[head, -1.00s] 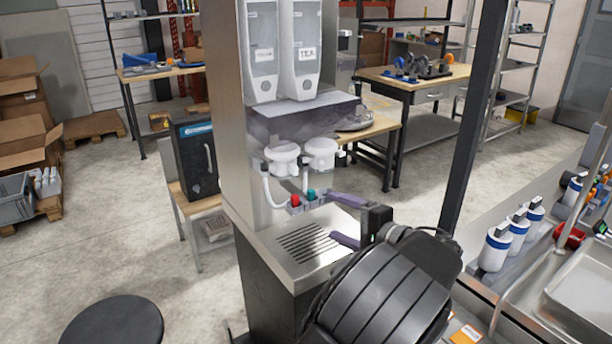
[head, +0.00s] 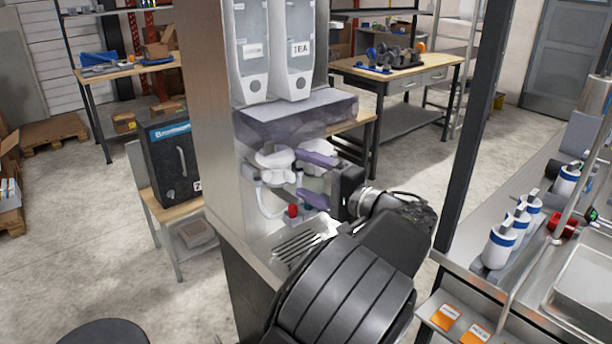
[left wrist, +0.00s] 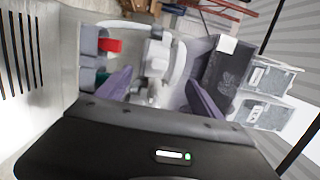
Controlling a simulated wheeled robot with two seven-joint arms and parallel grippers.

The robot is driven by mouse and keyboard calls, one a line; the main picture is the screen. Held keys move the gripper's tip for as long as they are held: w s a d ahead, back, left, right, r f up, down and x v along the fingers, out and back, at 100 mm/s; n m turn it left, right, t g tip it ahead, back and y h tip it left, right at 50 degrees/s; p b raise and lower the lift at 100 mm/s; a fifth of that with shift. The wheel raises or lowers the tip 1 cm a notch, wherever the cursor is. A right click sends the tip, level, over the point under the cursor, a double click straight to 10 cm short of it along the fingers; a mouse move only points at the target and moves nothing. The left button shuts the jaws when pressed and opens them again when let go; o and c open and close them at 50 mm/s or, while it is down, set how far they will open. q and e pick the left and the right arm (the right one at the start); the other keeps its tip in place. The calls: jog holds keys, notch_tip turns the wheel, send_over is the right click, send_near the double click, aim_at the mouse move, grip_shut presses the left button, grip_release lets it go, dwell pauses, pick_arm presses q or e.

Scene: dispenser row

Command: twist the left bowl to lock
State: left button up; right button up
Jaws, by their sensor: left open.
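The left white bowl (head: 273,160) hangs under the dispenser row, with a pale hose below it. The right white bowl (head: 318,147) is beside it, partly hidden by my gripper. My left gripper (head: 300,173) is open, its two purple fingers one above the other, tips close to the right side of the left bowl and in front of the right one. In the left wrist view white bowl parts (left wrist: 158,55) show between and beyond the spread fingers (left wrist: 159,82). I cannot tell whether they touch. My right gripper is not in view.
Two clear hoppers, one marked TEA (head: 299,48), stand above the bowls. A red knob (head: 292,210) and a drip grate (head: 292,247) are below. A dark post (head: 465,150) rises at right, beside a counter with white-blue bottles (head: 500,245).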

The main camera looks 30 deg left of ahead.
aim_at(290, 169)
pick_arm(q)
jog(key=a, duration=0.2)
jog(key=a+p, duration=0.1)
jog(key=a, duration=0.3)
jog(key=shift+w+a+r, duration=0.1)
jog(key=shift+w, duration=0.3)
jog(key=shift+w+a+p, duration=0.15)
jog(key=shift+a+p, duration=0.2)
jog(key=shift+a, duration=0.45)
jog(key=shift+c, duration=0.2)
jog(key=c, duration=1.2)
jog(key=shift+o, duration=0.2)
jog(key=shift+d, duration=0.15)
